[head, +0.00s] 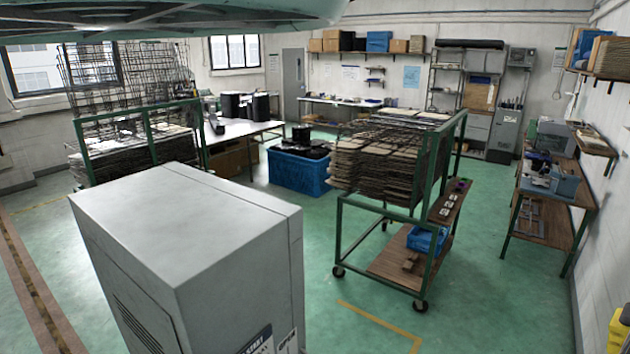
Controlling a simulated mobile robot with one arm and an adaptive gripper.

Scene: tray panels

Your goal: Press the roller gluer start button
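A large grey box-shaped cabinet (185,235) fills the near left. It has a vented front side and a label (262,343) at the bottom edge of the view, with lettering that seems to read START. I cannot tell whether this cabinet belongs to the roller gluer. No start button can be made out; the lower part of the cabinet is cut off by the frame. My gripper is not in view.
A green-framed wheeled cart (341,235) with stacked panels stands right of the cabinet. A blue crate (290,174) is behind. A wooden workbench (545,225) runs along the right wall. Green floor (490,290) is clear between cart and bench.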

